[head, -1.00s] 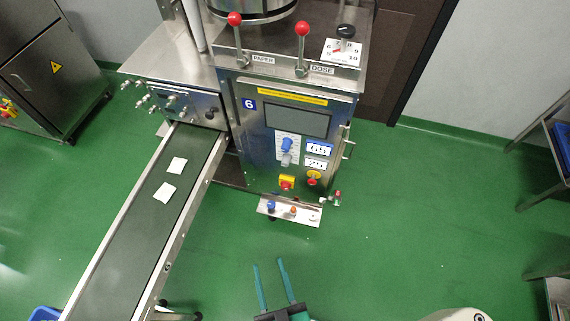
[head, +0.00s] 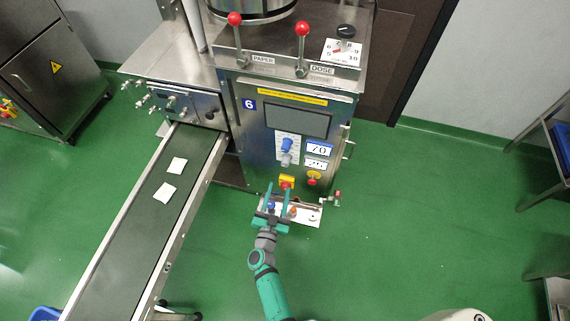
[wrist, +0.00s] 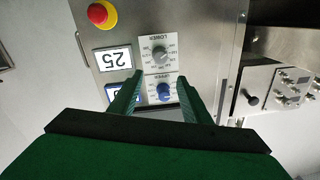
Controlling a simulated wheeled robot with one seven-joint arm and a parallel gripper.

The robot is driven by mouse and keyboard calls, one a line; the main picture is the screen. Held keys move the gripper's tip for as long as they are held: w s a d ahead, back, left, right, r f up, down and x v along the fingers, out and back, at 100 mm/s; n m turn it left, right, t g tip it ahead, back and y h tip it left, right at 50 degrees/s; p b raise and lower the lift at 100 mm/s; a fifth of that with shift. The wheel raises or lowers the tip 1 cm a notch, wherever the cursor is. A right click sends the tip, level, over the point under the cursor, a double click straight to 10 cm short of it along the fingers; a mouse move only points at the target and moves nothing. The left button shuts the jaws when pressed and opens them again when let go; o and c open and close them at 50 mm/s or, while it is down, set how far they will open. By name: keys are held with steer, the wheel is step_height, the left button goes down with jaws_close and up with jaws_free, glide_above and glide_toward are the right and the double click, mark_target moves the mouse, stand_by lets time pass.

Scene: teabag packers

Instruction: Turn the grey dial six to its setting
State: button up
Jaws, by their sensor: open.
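The machine with the blue 6 plate (head: 249,104) carries a grey dial (head: 286,160) on its front, just below a blue dial (head: 287,145). In the wrist view, which is upside down, the grey dial (wrist: 160,53) sits on a white scale marked LOWER, with the blue dial (wrist: 164,92) closer to my fingers. The lower display (wrist: 113,58) reads 25. The upper display (head: 319,149) appears to read 70. My gripper (head: 277,187) is open and empty, below the dials in the head view. Its fingers (wrist: 159,82) flank the blue dial in the wrist picture, apart from the grey dial.
A small shelf with buttons (head: 305,218) juts out beneath. A conveyor (head: 142,220) with two teabags runs at left.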

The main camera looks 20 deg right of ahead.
mark_target(285, 165)
steer(key=shift+m+g+h, duration=0.3)
steer(key=shift+m, duration=0.1)
steer(key=x, duration=1.3)
steer(key=shift+w+a+f, duration=0.2)
steer(key=shift+w+f, duration=0.15)
steer(key=shift+w, duration=0.05)
steer(key=c, duration=1.1)
